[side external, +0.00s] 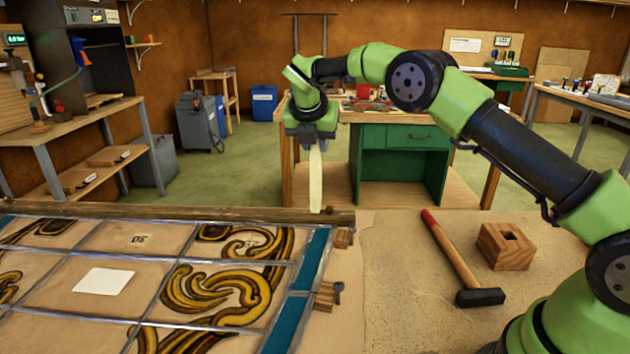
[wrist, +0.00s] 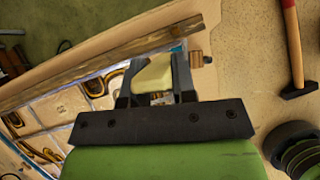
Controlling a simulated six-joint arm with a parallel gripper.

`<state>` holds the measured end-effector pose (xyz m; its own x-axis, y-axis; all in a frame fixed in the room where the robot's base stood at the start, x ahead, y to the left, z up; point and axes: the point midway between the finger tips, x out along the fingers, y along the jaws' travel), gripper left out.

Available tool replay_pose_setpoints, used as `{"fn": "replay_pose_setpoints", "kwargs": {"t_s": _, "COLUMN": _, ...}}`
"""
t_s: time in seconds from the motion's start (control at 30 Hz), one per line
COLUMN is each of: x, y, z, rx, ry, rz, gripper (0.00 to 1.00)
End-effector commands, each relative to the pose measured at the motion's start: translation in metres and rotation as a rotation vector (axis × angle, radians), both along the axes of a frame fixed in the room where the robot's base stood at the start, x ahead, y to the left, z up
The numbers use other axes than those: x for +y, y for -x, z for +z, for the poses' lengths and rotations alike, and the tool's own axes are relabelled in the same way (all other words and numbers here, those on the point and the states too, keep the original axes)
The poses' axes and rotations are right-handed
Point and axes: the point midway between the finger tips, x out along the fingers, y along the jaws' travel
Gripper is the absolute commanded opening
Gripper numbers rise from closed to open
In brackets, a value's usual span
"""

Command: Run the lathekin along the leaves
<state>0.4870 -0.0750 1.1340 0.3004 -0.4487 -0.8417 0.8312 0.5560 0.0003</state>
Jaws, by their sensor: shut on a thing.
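The lathekin (side external: 315,178), a flat pale strip, hangs upright from my gripper (side external: 314,142). It is also pale between the two dark fingers of my gripper (wrist: 156,88) in the wrist view (wrist: 154,72). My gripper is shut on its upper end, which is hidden. Its lower tip is by the wooden batten at the panel's back right corner; I cannot tell whether it touches. The leaded panel (side external: 130,243) lies flat at lower left, with amber scroll pieces, a blue right border and grey lead lines, the leaves. It also shows in the wrist view (wrist: 62,107).
A wooden batten (side external: 180,213) edges the panel's back. Small wooden blocks (side external: 325,296) sit at its right edge. A red-handled hammer (side external: 452,258) and a holed wooden block (side external: 505,246) lie to the right. A white card (side external: 104,281) rests on the panel. Bare bench lies between blocks and hammer.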

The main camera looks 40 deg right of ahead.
Motion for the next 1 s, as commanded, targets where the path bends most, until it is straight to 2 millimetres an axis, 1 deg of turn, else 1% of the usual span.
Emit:
{"fn": "replay_pose_setpoints", "kwargs": {"t_s": 0.67, "x": 0.002, "y": 0.000, "z": 0.000, "rx": 0.000, "ry": 0.000, "rz": 0.001, "gripper": 0.00}}
{"fn": "replay_pose_setpoints", "kwargs": {"t_s": 0.77, "x": 0.015, "y": 0.003, "z": -0.001, "rx": 0.003, "ry": -0.001, "rz": 0.003, "gripper": 0.00}}
{"fn": "replay_pose_setpoints", "kwargs": {"t_s": 0.83, "x": 0.034, "y": 0.009, "z": -0.001, "rx": 0.006, "ry": -0.002, "rz": 0.004, "gripper": 0.00}}
{"fn": "replay_pose_setpoints", "kwargs": {"t_s": 0.93, "x": 0.070, "y": 0.024, "z": -0.004, "rx": 0.012, "ry": -0.003, "rz": 0.003, "gripper": 0.00}}
{"fn": "replay_pose_setpoints", "kwargs": {"t_s": 1.0, "x": 0.096, "y": 0.039, "z": -0.005, "rx": 0.010, "ry": -0.001, "rz": 0.003, "gripper": 0.00}}
